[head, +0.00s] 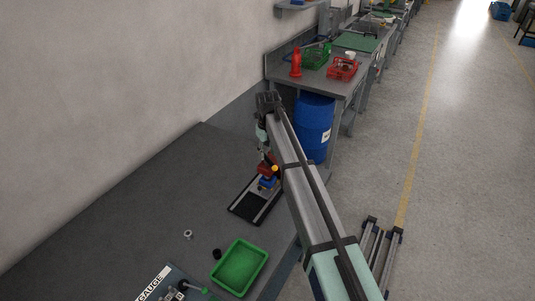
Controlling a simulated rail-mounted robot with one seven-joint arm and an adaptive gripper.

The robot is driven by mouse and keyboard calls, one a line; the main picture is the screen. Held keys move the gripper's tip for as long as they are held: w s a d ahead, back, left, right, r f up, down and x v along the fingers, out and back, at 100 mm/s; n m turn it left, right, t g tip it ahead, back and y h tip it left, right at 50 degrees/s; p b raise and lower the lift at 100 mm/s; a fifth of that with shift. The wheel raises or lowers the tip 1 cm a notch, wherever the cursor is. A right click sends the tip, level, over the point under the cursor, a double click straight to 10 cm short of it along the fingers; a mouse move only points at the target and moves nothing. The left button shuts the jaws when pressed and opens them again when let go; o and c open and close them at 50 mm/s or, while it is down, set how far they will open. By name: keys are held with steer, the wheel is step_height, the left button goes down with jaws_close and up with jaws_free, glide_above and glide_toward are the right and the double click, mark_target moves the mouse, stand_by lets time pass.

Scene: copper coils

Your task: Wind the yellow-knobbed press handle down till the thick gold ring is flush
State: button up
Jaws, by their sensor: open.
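The press (267,182) stands on a black base plate (247,208) on the grey bench, with red and blue parts showing. Its yellow knob (275,168) shows at the upper right of the press, close beside my arm. My gripper (264,154) hangs down from the arm's far end, just above and behind the red part. It is open, small and partly hidden. I cannot tell whether it touches the handle. The thick gold ring cannot be made out at this distance.
A green tray (239,267), a small black piece (216,254) and a small metal ring (188,234) lie nearer on the bench. A gauge board (153,286) is at the bottom. A blue drum (313,126) stands beyond. The bench's left side is clear.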

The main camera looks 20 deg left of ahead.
steer(key=shift+r+p, duration=0.45)
steer(key=shift+r, duration=1.85)
steer(key=shift+f, duration=0.15)
